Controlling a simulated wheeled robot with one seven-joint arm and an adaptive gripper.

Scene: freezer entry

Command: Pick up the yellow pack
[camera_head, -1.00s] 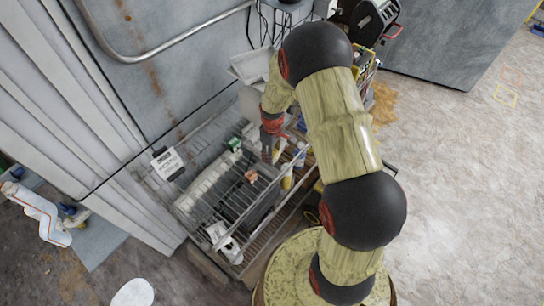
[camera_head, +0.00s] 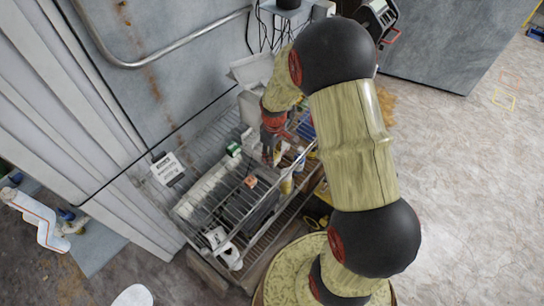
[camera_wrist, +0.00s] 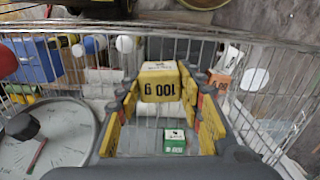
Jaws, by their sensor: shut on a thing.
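Beneath the pack, wire shelving shows in the wrist view. In the head view my gripper (camera_head: 268,153) points down over the wire rack (camera_head: 210,215), and I cannot make out the pack there.
A small green-and-white box (camera_wrist: 174,141) lies below and nearer in the wrist view. A round scale-like dial (camera_wrist: 55,135) is at left, beside a blue box (camera_wrist: 37,62). An orange-and-white carton (camera_wrist: 220,82) is at right. Wire rails surround these.

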